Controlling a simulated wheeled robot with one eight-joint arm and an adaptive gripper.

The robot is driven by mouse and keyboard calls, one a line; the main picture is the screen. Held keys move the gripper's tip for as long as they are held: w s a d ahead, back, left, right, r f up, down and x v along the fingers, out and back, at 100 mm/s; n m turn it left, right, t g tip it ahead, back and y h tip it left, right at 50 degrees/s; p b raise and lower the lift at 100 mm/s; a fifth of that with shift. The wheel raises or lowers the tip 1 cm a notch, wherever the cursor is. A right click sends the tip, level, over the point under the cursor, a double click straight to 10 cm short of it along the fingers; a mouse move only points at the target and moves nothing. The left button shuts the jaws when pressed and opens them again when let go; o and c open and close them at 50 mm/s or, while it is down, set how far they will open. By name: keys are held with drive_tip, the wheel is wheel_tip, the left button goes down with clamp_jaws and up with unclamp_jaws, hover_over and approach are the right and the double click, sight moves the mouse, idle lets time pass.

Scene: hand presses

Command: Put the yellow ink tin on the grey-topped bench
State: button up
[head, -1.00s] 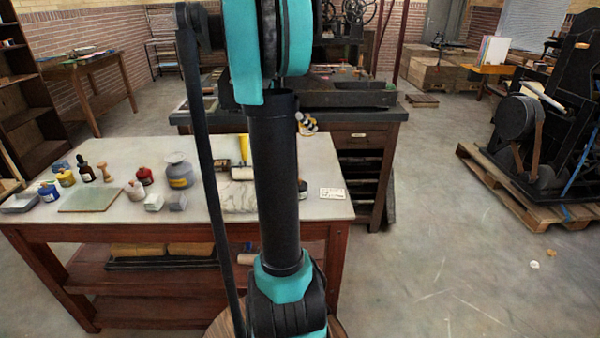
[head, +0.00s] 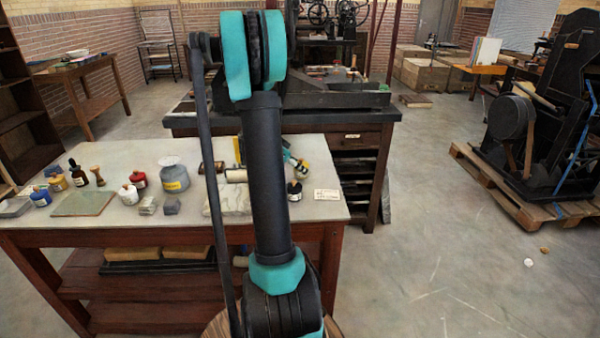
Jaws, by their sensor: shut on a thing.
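The grey-topped bench (head: 110,217) stands in front of me, with red-brown legs and several small things on top. My gripper (head: 299,168) is partly hidden behind my arm, over the bench's right part. It is shut on a small yellow thing (head: 303,164), which looks like the yellow ink tin; the fingers cover much of it. It appears above the bench top, but I cannot tell how high. Another ochre-yellow tin (head: 57,184) stands at the bench's left end.
A black jar (head: 294,191) and a white card (head: 327,194) are at the bench's right end. A dark-topped cabinet (head: 350,140) stands behind.

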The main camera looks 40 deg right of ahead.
drive_tip(key=shift+f, duration=1.1)
drive_tip(key=shift+f, duration=0.1)
drive_tip(key=o, duration=1.4)
drive_tip(key=s+v, duration=0.1)
drive_tip(key=v, duration=1.1)
drive_tip(key=s+a+f+n+t+y, duration=0.1)
drive_tip(key=s+a+n, duration=0.1)
drive_tip(key=a+n, duration=0.1)
drive_tip(key=s+a+f+n+t+y, duration=0.1)
drive_tip(key=s+a+n, duration=0.2)
drive_tip(key=a, duration=0.3)
drive_tip(key=s+a+f+n+t+y, duration=0.1)
drive_tip(key=s+a+n+y, duration=0.1)
drive_tip(key=a, duration=0.3)
drive_tip(key=shift+s+f+n, duration=0.15)
drive_tip(key=shift+f+n, duration=0.25)
drive_tip(key=shift+n, duration=0.1)
drive_tip(key=s+a+f+n+y, duration=0.1)
drive_tip(key=s+a+f+n, duration=0.1)
drive_tip(key=a, duration=0.3)
drive_tip(key=s+a+f+n+t+y, duration=0.1)
drive_tip(key=s+a+n+y, duration=0.1)
drive_tip(key=s+a+n, duration=0.2)
drive_tip(key=s+a+f+n+t+y, duration=0.1)
drive_tip(key=s+a+f+n+y, duration=0.1)
drive_tip(key=s+a+n, duration=0.2)
drive_tip(key=shift+s+a+f, duration=0.35)
drive_tip(key=shift+s+a, duration=0.35)
drive_tip(key=shift+a, duration=0.2)
